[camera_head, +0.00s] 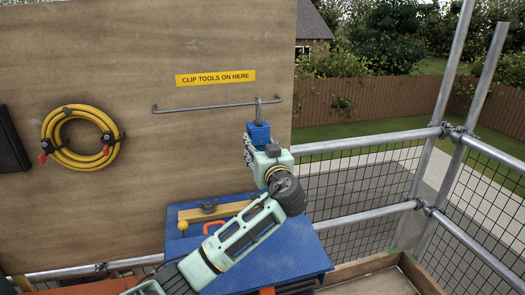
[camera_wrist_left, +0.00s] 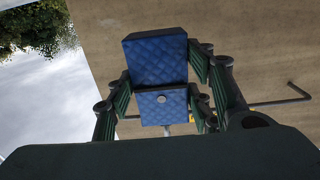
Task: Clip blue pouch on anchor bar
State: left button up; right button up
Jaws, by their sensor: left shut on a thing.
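The blue pouch (camera_head: 259,133) is upright in front of the wooden wall, with a grey clip (camera_head: 258,108) rising from its top. The clip's upper end overlaps the right part of the anchor bar (camera_head: 205,108), below the yellow sign. I cannot tell whether it is hooked around the bar or in front of it. My left gripper (camera_head: 257,150) is shut on the pouch from below. In the left wrist view the quilted blue pouch (camera_wrist_left: 157,60) sits between the green finger pads, and the bar (camera_wrist_left: 280,102) shows behind. My right gripper is not in view.
A coiled yellow hose (camera_head: 48,130) hangs on the wall (camera_head: 150,50) at left. A blue box (camera_head: 300,255) stands below my left arm, with a wooden piece (camera_head: 235,208) on it. Scaffold rails (camera_head: 375,138) and mesh close off the right.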

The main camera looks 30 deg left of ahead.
pick_arm(q)
jog(key=shift+w+a+r, duration=0.1)
jog(key=shift+w+a, duration=0.1)
jog(key=shift+a, duration=0.05)
jog(key=shift+d+b, duration=0.1)
jog(key=shift+b, duration=0.2)
jog(key=shift+w+a, duration=0.1)
jog(key=shift+a, duration=0.1)
dwell(0.6)
jog(key=shift+w+a+r+b, duration=0.1)
jog(key=shift+w+a+b, duration=0.3)
jog(key=shift+b, duration=0.15)
jog(key=shift+s, duration=0.1)
jog(key=shift+a, duration=0.15)
